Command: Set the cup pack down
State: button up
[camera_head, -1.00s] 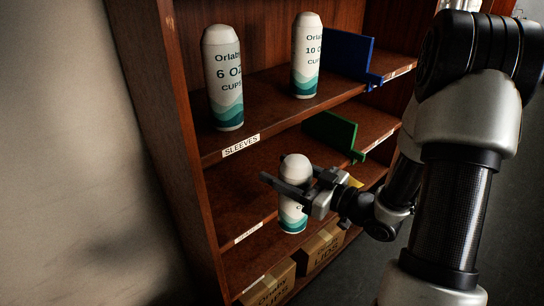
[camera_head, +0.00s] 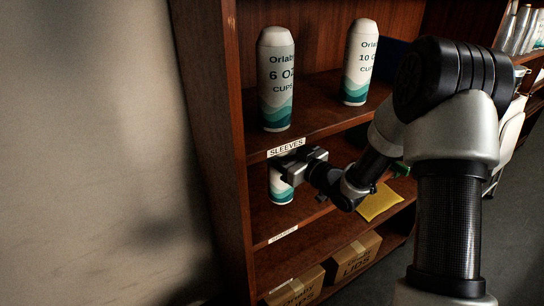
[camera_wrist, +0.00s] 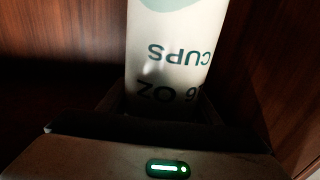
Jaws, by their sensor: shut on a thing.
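My gripper (camera_head: 288,161) is shut on a white and teal cup pack (camera_head: 281,187) inside the shelf bay below the "SLEEVES" label. The pack looks upright, and the upper shelf edge and my gripper hide its top.
A 6 oz pack (camera_head: 276,85) and a 10 oz pack (camera_head: 359,65) stand on the upper shelf (camera_head: 320,112). A yellow packet (camera_head: 380,203) lies right of my wrist. Cardboard boxes (camera_head: 355,257) fill the bottom shelf. The bookcase's left side panel (camera_head: 222,150) is close to my gripper.

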jog(key=shift+f, duration=1.75)
jog(key=shift+f+b, duration=0.15)
jog(key=shift+b, duration=0.3)
jog(key=o, duration=1.7)
jog(key=v, duration=1.2)
jog(key=shift+r, duration=0.2)
